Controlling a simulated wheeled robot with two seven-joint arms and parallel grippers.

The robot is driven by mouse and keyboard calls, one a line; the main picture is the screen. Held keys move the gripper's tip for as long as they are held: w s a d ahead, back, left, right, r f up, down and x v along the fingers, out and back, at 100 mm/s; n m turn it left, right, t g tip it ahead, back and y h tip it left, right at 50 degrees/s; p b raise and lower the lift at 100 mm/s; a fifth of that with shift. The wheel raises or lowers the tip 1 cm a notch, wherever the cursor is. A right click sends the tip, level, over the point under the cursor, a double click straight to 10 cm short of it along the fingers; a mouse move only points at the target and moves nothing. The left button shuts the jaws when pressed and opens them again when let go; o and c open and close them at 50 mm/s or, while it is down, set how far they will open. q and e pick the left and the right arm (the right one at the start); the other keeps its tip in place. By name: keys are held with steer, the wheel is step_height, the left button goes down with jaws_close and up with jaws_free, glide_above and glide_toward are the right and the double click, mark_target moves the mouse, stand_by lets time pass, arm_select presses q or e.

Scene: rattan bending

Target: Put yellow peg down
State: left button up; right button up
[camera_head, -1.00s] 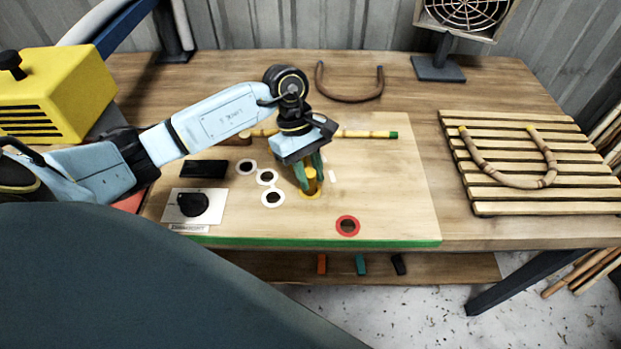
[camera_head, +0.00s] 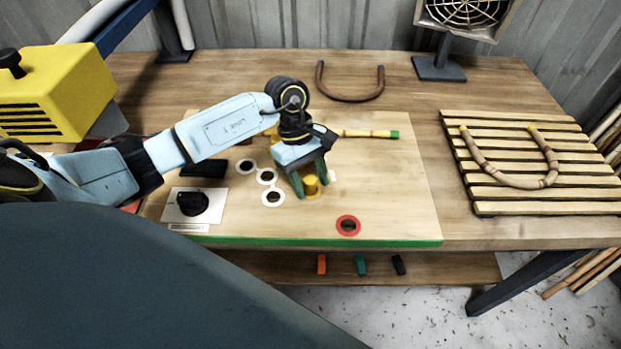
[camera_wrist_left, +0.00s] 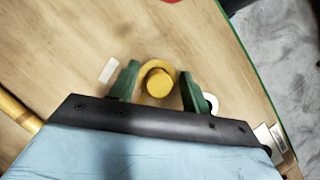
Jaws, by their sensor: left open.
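The yellow peg (camera_head: 311,184) stands upright within the yellow ring (camera_head: 313,195) on the board. In the left wrist view the peg (camera_wrist_left: 160,82) shows its round top, with the yellow ring (camera_wrist_left: 157,65) around it. My left gripper (camera_head: 312,189) is open, its green fingers apart on either side of the peg. In the left wrist view my left gripper (camera_wrist_left: 158,85) shows gaps between both fingers and the peg. The peg's lower end is hidden. My right gripper is not in view.
The board (camera_head: 395,210) has white rings (camera_head: 273,197) and a red ring (camera_head: 348,226). A rattan pole (camera_head: 365,134) lies behind the gripper. A black knob (camera_head: 192,204) sits to the left. A slatted rack (camera_head: 500,208) holds a bent rattan piece (camera_head: 500,178) at right.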

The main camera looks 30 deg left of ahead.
arm_select(q)
steer(key=v, duration=1.2)
steer(key=shift+r, duration=0.2)
